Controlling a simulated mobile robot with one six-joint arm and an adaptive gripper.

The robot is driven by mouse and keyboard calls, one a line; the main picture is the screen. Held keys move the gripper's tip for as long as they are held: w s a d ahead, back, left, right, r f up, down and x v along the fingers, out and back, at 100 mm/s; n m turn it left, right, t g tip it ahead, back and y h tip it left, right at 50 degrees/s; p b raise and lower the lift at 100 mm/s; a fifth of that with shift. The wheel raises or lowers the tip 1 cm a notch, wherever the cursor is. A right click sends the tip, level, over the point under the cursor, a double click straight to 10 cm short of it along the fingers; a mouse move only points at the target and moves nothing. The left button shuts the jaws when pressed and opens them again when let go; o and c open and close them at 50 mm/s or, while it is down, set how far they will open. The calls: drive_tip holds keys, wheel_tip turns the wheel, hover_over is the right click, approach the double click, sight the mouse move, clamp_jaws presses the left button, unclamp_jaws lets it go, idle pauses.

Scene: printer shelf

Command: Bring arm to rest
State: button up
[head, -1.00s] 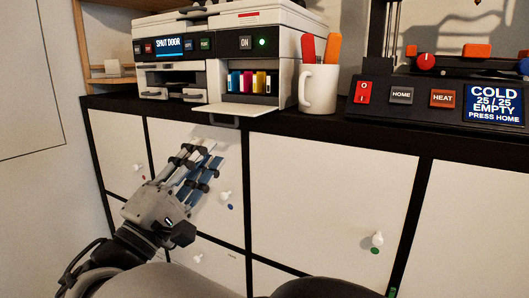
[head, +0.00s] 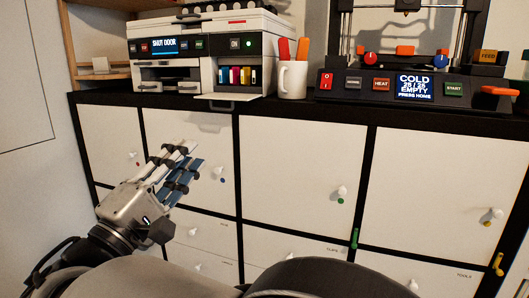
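My gripper (head: 188,165) shows in the head view at the lower left, in front of the white cabinet doors. It points up and to the right, below the printer. Its fingers show pale and blue surfaces with dark joints. The fingers overlap from this angle, so I cannot tell how far apart they are or whether anything is between them. My arm runs down to the lower left, bent low in front of the cabinet.
A printer (head: 196,58) with its front door down, a white mug (head: 292,80) with red and orange handles, and a machine with a "COLD" screen (head: 414,86) stand on the black cabinet top. Small white knobs (head: 341,191) stick out from the doors (head: 300,150).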

drive_tip(key=s+d+f+m+g+h, duration=0.15)
drive_tip(key=d+f+g, duration=0.25)
drive_tip(key=d, duration=0.6)
drive_tip(key=d+f+m+g, duration=0.2)
drive_tip(key=d+f+g, duration=0.2)
drive_tip(key=d, duration=0.5)
drive_tip(key=s+d+f+m+g, duration=0.1)
drive_tip(key=d+f+m+g, duration=0.2)
drive_tip(key=d, duration=0.7)
drive_tip(key=s+d+f+m+g+y, duration=0.1)
drive_tip(key=s+d+f+g+y, duration=0.15)
drive_tip(key=s+f, duration=0.35)
drive_tip(key=s+d+f+m+g+y, duration=0.2)
drive_tip(key=s+d+f+g, duration=0.1)
drive_tip(key=s+f, duration=0.3)
drive_tip(key=s+a+f+m+y, duration=0.3)
drive_tip(key=s+a+m+y, duration=0.1)
drive_tip(key=s+a+y, duration=0.1)
drive_tip(key=shift+s+a+t+y, duration=0.15)
drive_tip(key=shift+s+t+y, duration=0.4)
drive_tip(key=shift+s, duration=0.7)
